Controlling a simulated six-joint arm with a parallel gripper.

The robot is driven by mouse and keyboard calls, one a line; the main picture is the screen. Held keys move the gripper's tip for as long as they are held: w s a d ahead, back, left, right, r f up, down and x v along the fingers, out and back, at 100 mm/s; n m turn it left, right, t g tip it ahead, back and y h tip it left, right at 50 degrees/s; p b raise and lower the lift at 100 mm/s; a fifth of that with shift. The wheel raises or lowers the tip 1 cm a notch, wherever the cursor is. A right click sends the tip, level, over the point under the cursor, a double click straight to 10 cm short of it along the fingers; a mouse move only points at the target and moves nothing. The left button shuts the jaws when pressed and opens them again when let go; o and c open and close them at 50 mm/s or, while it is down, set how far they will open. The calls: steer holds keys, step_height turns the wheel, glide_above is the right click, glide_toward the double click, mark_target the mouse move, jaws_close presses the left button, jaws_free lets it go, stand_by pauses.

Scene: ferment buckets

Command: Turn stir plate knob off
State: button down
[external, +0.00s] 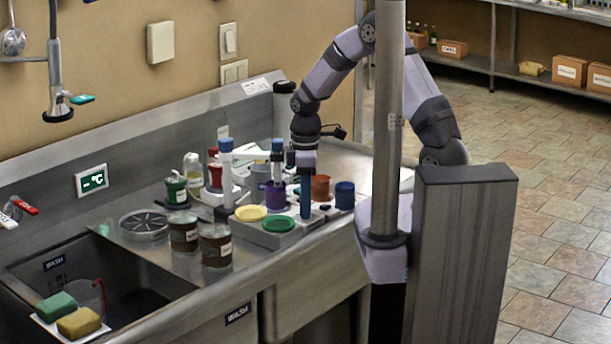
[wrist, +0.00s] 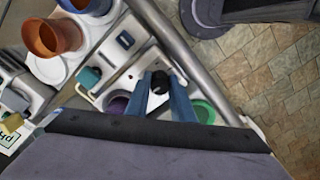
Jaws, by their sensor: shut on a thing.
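The stir plate is a pale, low unit. In the wrist view its light top (wrist: 112,52) lies beyond my fingers, with a small dark inset on it. A round black knob (wrist: 159,82) sits between the tips of my two blue fingers. My gripper (wrist: 160,80) is shut on this knob, pointing down at the unit. In the external view my gripper (external: 305,212) reaches down to the counter beside the green lid, and its fingers hide the knob there. The knob's setting cannot be read.
A green lid (external: 277,223) and a yellow lid (external: 250,212) lie left of my gripper. A purple cup (external: 276,195), an orange cup (external: 321,188) and a blue cup (external: 344,195) stand close by. Labelled jars (external: 215,246) stand near the sink. The counter's front edge is close.

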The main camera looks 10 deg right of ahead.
steer(key=shift+n, duration=0.6)
steer(key=c, duration=1.5)
jaws_free()
steer(key=shift+c, duration=0.2)
steer(key=shift+r, duration=0.1)
steer(key=shift+r+b, duration=1.05)
steer(key=shift+r, duration=2.55)
